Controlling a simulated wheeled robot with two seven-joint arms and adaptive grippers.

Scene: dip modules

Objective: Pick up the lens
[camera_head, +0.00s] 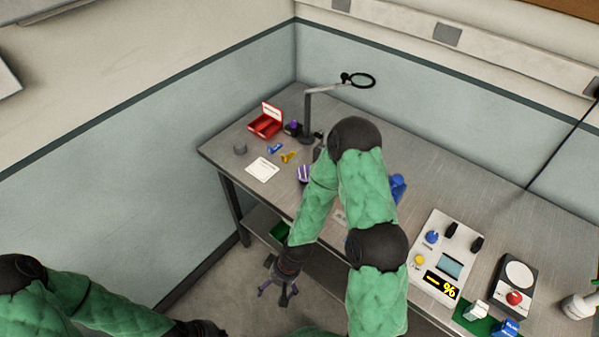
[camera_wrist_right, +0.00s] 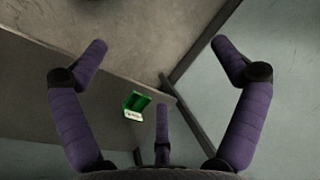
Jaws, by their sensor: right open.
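I cannot pick out a loose lens for certain. A black ring-shaped magnifier (camera_head: 361,81) sits at the end of a grey stand arm (camera_head: 322,88) at the back of the bench. My right gripper (camera_head: 278,290) hangs in front of the bench edge, below the bench top, open and empty. In the right wrist view its purple fingers (camera_wrist_right: 160,75) are spread wide with nothing between them. My right arm hides the middle of the bench. My left arm comes in at the lower left, and its fingers are out of the picture.
The bench (camera_head: 225,155) carries an open red box (camera_head: 265,121), a grey knob-like piece (camera_head: 240,148), blue (camera_head: 275,148) and yellow (camera_head: 289,156) small parts and a white card (camera_head: 262,169). A panel (camera_head: 448,255) stands right. A green box (camera_wrist_right: 137,104) is beneath the bench top.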

